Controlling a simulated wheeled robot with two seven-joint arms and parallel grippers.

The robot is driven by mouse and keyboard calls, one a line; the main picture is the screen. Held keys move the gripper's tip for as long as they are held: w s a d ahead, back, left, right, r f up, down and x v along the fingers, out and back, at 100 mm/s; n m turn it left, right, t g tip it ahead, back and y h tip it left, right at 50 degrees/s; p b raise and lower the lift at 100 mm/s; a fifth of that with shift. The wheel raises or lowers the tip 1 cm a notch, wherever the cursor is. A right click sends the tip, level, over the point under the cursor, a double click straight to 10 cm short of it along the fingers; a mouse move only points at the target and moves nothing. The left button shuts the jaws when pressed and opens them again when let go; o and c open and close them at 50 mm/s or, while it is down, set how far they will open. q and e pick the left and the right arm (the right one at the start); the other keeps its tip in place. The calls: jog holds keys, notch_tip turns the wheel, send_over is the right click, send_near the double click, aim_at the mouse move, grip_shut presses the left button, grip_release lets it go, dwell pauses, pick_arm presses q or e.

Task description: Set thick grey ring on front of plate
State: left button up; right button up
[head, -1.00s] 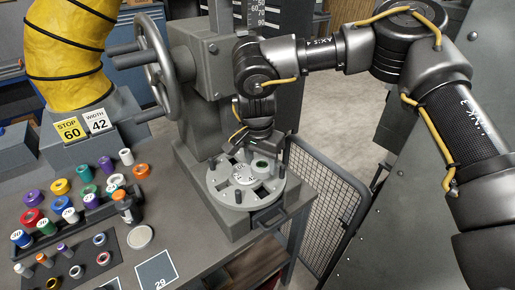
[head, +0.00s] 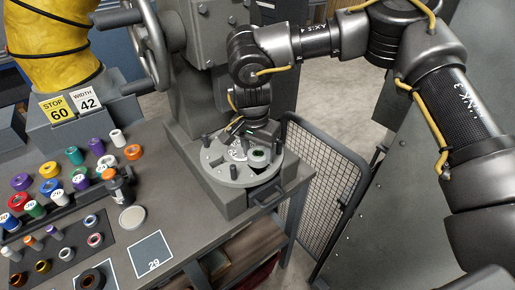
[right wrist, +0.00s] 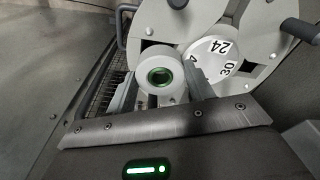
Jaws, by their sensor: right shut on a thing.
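The thick grey ring (right wrist: 161,76), pale with a green-lined bore, sits between the two fingers of my right gripper (right wrist: 160,90) in the right wrist view. In the head view the ring (head: 258,155) shows over the right part of the round grey plate (head: 222,173), just below the gripper (head: 250,140). The gripper is shut on it. I cannot tell whether the ring touches the plate. The plate has dark upright pegs and a white numbered dial (right wrist: 212,62) at its middle. My left gripper is not in view.
Coloured rolls and rings stand on a rack (head: 40,218) at the left. A mesh guard (head: 318,180) stands right of the plate.

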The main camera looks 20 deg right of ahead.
aim_at(255, 158)
dwell(0.3)
jog(key=shift+s+a, duration=0.1)
jog(key=shift+f, duration=0.9)
dwell(0.6)
jog(key=o, duration=1.2)
jog(key=shift+r+b, duration=0.35)
jog(key=shift+r, duration=0.05)
jog(key=r, duration=0.3)
jog(key=r+b, duration=0.1)
jog(key=r, duration=0.2)
jog(key=s+a+r, duration=0.1)
jog(key=r, duration=0.3)
